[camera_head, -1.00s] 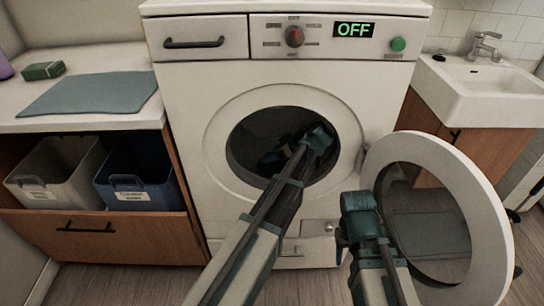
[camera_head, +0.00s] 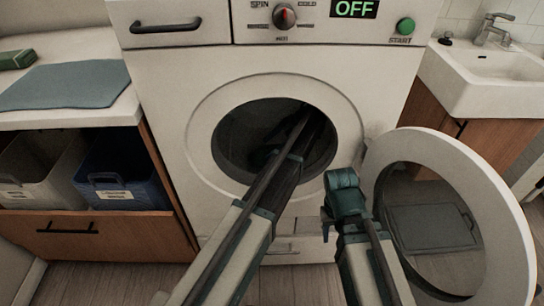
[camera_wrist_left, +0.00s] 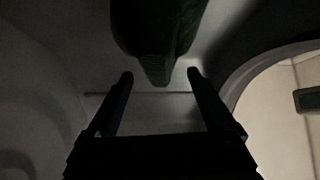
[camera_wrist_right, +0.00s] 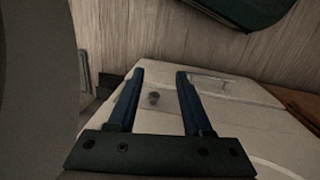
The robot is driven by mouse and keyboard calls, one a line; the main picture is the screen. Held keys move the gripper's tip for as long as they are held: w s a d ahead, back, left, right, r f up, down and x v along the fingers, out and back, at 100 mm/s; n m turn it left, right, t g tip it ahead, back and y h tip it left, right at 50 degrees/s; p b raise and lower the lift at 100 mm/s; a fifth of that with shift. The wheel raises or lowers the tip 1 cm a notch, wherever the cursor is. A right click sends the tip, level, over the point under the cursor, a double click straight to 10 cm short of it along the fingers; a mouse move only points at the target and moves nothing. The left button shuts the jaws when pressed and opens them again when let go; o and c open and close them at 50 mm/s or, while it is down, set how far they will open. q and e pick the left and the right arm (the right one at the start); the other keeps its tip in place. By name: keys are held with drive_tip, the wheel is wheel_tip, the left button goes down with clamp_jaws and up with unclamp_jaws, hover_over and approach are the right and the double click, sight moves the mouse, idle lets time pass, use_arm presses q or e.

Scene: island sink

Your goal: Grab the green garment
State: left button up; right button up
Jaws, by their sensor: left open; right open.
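A dark green garment (camera_wrist_left: 157,35) hangs into the top of the left wrist view, with a ribbed tip pointing down. My left gripper (camera_wrist_left: 160,74) is open, its two fingers on either side of that tip; I cannot tell whether they touch it. In the head view my left arm reaches through the round opening of the washing machine (camera_head: 190,100), and its gripper is lost in the dark drum (camera_head: 240,140). My right gripper (camera_wrist_right: 160,72) is open and empty in front of the machine, beside the swung-open door.
The open round door (camera_head: 505,220) stands at the right, close to my right gripper. A grey bin (camera_head: 30,170) and a blue bin (camera_head: 120,180) sit in the left cabinet. A sink (camera_head: 490,75) is at the back right.

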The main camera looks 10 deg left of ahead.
sight(258, 155)
use_arm(q)
drive_tip(key=shift+b+x, duration=1.95)
drive_tip(key=shift+x, duration=1.3)
drive_tip(key=shift+r, duration=0.15)
clamp_jaws()
